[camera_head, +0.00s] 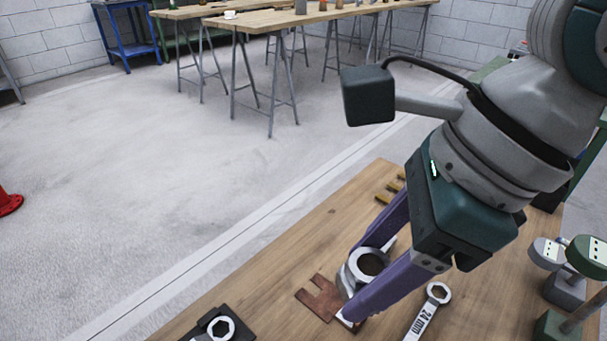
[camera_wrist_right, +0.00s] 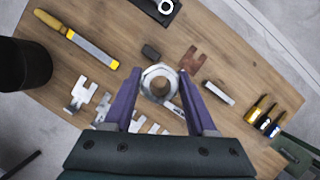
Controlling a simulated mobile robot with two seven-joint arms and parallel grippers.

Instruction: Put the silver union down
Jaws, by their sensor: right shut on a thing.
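The silver union (camera_head: 353,272) is a ring-shaped metal fitting with a round hole, low over the wooden bench (camera_head: 270,290). It also shows in the wrist view (camera_wrist_right: 148,76). My right gripper (camera_head: 356,282) has its purple fingers on either side of the union and is shut on it. In the wrist view the fingertips (camera_wrist_right: 159,82) flank the union. I cannot tell whether the union touches the bench top. Part of it is hidden by the near finger in the head view. My left gripper is not in view.
A copper-brown slotted plate (camera_head: 318,299) lies beside the union. A 24 mm wrench (camera_head: 427,314) lies to the right. A black block with a hex ring (camera_head: 221,328) is at lower left. A yellow-handled file (camera_wrist_right: 85,45) and silver slotted plates (camera_wrist_right: 80,95) lie on the bench.

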